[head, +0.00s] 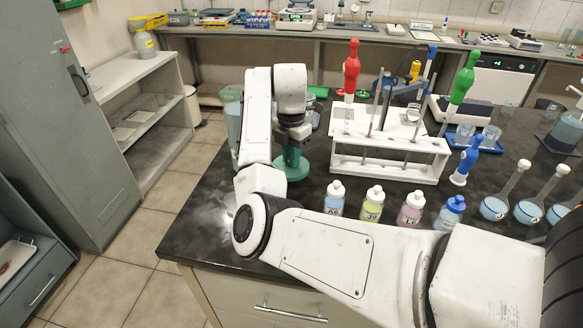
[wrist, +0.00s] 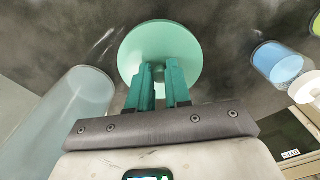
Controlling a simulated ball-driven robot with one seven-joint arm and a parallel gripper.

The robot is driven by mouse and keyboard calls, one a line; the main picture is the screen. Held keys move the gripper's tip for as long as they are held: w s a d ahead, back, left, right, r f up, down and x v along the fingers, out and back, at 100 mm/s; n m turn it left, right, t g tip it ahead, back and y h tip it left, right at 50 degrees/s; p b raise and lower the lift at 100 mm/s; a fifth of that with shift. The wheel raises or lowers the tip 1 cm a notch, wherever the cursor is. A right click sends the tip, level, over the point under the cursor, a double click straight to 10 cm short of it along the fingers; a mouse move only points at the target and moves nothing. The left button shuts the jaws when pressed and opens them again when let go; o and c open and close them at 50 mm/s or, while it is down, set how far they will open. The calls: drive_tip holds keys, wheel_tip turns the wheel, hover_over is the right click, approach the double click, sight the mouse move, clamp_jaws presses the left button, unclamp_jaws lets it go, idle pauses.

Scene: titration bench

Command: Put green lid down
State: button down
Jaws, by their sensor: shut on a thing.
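The green lid (wrist: 160,45) is a round mint-green disc with a small knob in its middle. My gripper (wrist: 159,72) has teal fingers shut on that knob. In the head view my gripper (head: 291,152) points down at the near left part of the dark bench, and the lid (head: 293,171) shows at its fingertips, partly covered by them. The lid is over or on bare benchtop; I cannot tell whether it touches it.
A large clear cylindrical vessel (head: 232,122) stands close left of my gripper and also shows in the wrist view (wrist: 62,118). Labelled bottles (head: 335,200) stand to the right in a row. A white rack (head: 385,160) is behind them. The bench's left edge is near.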

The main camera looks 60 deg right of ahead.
drive_tip(key=shift+d+f, duration=0.15)
drive_tip(key=shift+f, duration=1.55)
drive_tip(key=shift+f, duration=0.1)
drive_tip(key=c, duration=1.1)
unclamp_jaws()
drive_tip(key=shift+o, duration=0.2)
wheel_tip(320, 180, up, 12)
drive_tip(key=shift+r+p, duration=0.1)
drive_tip(key=shift+p, duration=1.15)
